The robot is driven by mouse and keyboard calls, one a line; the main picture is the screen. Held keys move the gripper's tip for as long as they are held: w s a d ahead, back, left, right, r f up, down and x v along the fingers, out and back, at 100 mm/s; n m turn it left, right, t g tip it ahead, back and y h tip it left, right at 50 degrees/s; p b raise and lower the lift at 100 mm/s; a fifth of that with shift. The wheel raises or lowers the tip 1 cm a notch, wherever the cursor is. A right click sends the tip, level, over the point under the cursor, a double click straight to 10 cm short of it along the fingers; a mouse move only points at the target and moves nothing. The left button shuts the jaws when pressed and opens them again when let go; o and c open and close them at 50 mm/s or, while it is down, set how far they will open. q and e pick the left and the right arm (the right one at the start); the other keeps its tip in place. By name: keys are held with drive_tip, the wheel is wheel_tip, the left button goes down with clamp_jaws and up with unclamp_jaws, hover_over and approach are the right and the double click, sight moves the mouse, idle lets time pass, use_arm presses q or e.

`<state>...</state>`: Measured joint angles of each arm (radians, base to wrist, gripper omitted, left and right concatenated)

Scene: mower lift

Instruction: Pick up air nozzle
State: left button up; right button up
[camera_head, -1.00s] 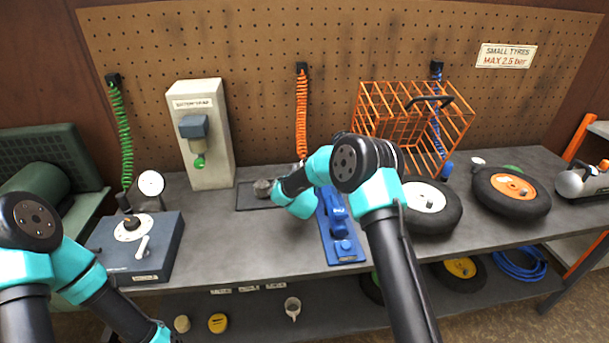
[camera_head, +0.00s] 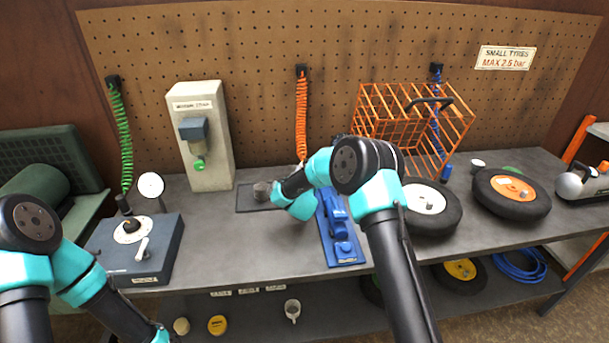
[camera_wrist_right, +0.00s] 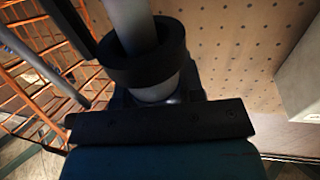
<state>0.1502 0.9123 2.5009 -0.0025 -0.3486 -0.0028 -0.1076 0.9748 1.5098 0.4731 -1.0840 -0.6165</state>
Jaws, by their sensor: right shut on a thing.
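An orange coiled air hose (camera_head: 302,115) hangs from the pegboard, and its lower end passes behind my right arm. A small grey piece (camera_head: 262,190) shows at the left end of my right wrist, over a dark mat. In the right wrist view my right gripper (camera_wrist_right: 160,122) shows as a dark bar, with a grey cylinder and black collar (camera_wrist_right: 150,65) right at it. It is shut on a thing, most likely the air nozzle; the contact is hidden. Blue (camera_head: 437,120) and green (camera_head: 120,135) coiled hoses hang to either side. My left gripper is outside the frame.
A blue stand (camera_head: 345,250) lies beside my right wrist. An orange wire cage (camera_head: 390,105) and wheels (camera_head: 512,190) are on the right. A pale column (camera_head: 205,150) and blue-grey gauge box (camera_head: 130,255) are on the left. The bench front centre (camera_head: 235,255) is clear.

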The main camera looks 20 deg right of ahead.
wheel_tip(320, 180, up, 10)
idle(0.5)
drive_tip(key=shift+w, duration=0.1)
